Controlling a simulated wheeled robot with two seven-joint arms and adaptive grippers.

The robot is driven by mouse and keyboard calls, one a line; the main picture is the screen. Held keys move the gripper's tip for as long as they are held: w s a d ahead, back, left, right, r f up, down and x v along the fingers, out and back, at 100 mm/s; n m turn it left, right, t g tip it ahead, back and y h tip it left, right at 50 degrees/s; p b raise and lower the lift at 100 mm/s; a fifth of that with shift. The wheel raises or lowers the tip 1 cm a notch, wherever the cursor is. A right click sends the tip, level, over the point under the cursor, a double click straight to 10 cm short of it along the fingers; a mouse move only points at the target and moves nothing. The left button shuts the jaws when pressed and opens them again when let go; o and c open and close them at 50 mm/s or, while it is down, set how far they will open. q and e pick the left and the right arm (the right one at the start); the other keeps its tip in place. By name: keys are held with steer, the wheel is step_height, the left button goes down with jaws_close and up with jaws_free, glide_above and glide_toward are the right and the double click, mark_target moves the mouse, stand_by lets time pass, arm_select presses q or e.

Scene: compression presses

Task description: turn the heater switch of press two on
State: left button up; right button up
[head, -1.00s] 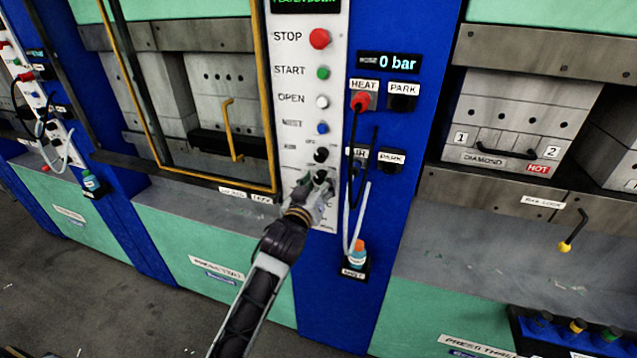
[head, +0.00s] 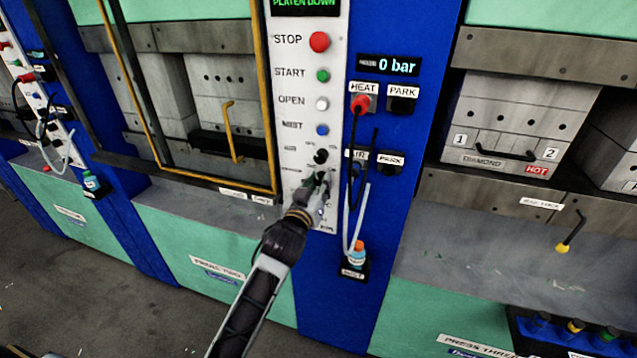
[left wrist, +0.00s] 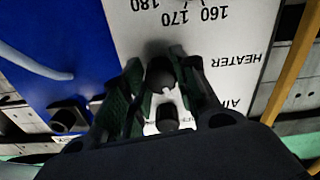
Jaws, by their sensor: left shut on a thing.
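The control panel of press two (head: 290,120) is a white strip on a blue post in the head view. My left gripper (head: 322,182) is at its lower part, shut on a dark knob. In the left wrist view the gripper (left wrist: 160,85) has a finger on each side of this heater switch (left wrist: 160,73), level with the upside-down HEATER label (left wrist: 240,60). The fingers partly hide it, so its pointer direction cannot be read. A second dark knob (left wrist: 167,117) shows between the fingers, nearer the palm; in the head view a black knob (head: 320,156) sits just above the gripper.
Push buttons, including the red STOP button (head: 319,42), are higher on the panel. A red plug (head: 361,103) with a black cable and a pale hose (head: 358,215) hang close to the right. A yellow frame (head: 265,100) stands close to the left.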

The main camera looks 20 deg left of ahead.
arm_select(q)
steer(key=m+p, duration=0.3)
steer(key=m, duration=0.2)
steer(key=shift+r+m+p, duration=0.15)
steer(key=shift+m+p, duration=0.15)
steer(key=shift+m, duration=0.1)
steer(key=m+p, duration=0.2)
steer(key=m, duration=0.3)
steer(key=shift+a, duration=0.1)
steer(key=o, duration=1)
steer(key=shift+s, duration=0.15)
steer(key=shift+s+a, duration=0.15)
steer(key=shift+s, duration=5.7)
